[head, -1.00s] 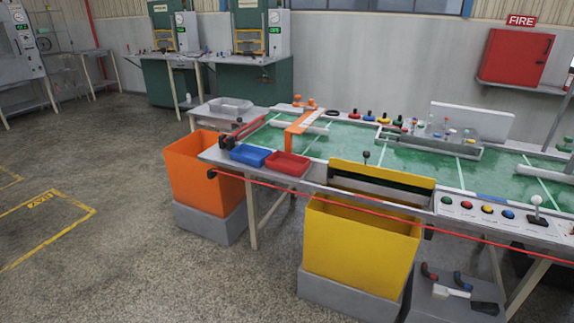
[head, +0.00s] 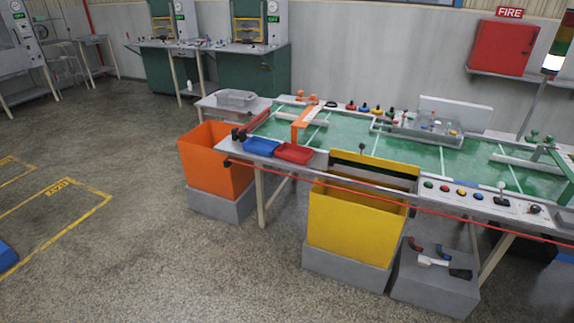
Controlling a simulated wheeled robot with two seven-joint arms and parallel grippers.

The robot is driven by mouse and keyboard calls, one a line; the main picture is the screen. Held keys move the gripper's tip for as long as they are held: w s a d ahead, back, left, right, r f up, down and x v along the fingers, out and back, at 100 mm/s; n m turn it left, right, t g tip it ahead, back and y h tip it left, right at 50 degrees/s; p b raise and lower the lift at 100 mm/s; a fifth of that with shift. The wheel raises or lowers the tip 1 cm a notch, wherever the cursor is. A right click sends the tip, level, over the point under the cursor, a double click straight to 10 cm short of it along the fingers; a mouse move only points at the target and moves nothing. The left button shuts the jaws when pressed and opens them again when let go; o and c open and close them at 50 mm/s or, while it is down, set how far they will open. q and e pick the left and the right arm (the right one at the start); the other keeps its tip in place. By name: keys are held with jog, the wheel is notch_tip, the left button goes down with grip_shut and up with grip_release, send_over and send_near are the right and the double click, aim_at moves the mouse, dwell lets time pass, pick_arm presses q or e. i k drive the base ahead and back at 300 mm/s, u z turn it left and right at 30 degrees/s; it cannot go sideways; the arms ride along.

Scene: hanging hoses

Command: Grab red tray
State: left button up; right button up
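The red tray (head: 294,153) is a small shallow open tray at the near left part of the green-topped work table (head: 345,143). It sits close to the table's front edge, just right of a similar blue tray (head: 261,147). It looks empty from here. Neither of my grippers shows in the head view, and the table stands some distance ahead of me.
An orange bin (head: 215,162) and a yellow bin (head: 352,226) stand on grey blocks along the table's front. A red line (head: 300,176) runs along the front edge. A grey block with hose pieces (head: 434,280) stands at right.

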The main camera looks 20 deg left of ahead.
aim_at(300, 155)
jog(key=u, duration=0.8)
jog(key=i, duration=0.45)
jog(key=u, duration=1.15)
jog(key=i, duration=1.75)
jog(key=z, duration=0.65)
jog(key=i, duration=1.15)
jog(key=z, duration=1.3)
jog(key=i, duration=0.15)
jog(key=z, duration=0.15)
